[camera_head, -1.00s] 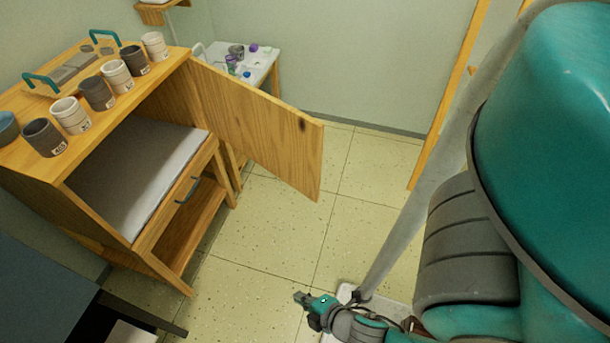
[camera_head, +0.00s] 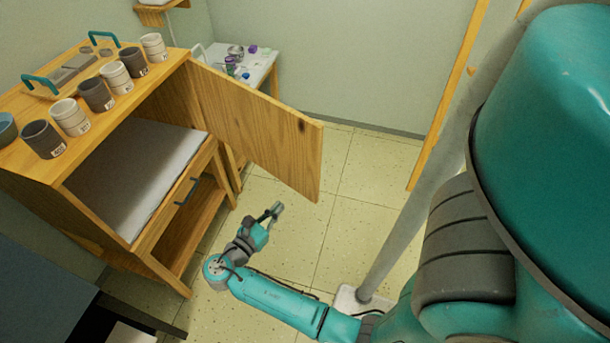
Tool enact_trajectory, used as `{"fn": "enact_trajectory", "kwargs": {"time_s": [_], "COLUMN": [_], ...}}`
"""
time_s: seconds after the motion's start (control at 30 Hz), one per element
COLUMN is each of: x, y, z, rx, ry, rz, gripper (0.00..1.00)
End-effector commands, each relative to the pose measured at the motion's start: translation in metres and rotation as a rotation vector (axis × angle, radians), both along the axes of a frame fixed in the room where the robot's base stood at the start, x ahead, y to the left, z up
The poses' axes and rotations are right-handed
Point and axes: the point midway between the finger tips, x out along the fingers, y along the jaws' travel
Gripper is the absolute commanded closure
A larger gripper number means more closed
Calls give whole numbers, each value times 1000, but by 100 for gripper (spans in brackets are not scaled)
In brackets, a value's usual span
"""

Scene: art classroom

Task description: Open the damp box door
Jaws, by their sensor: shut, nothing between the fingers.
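The damp box is the wooden cabinet (camera_head: 160,247) at the left. Its wooden door (camera_head: 258,128) stands swung wide open, hinged at the far end of the front opening and reaching out to the right over the floor. Inside, a pale slab (camera_head: 140,180) lies on the floor of the compartment, above a drawer with a dark teal handle (camera_head: 187,191). My gripper (camera_head: 277,210) is shut and empty. In the picture it sits below the door's lower edge, in front of the cabinet, apart from the door. Its exact distance from the door is hard to tell.
Several grey and white cups (camera_head: 98,95) and a tray with teal handles (camera_head: 66,77) stand on the cabinet top. A small white table (camera_head: 262,64) with jars is behind the door. A dark table (camera_head: 50,290) is at lower left. Tiled floor (camera_head: 365,200) is clear right of the door.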

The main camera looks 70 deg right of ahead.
Motion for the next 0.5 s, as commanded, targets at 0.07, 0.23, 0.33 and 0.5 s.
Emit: {"fn": "enact_trajectory", "kwargs": {"time_s": [0.07,0.23,0.33,0.5], "x": [5,5,2,-7], "y": [1,0,-8,-33], "z": [11,20,20,20], "rx": [-26,-45,-45,-44], "ry": [27,53,53,51], "rz": [-47,-89,-90,-91], "gripper": [100,100,100,100]}}
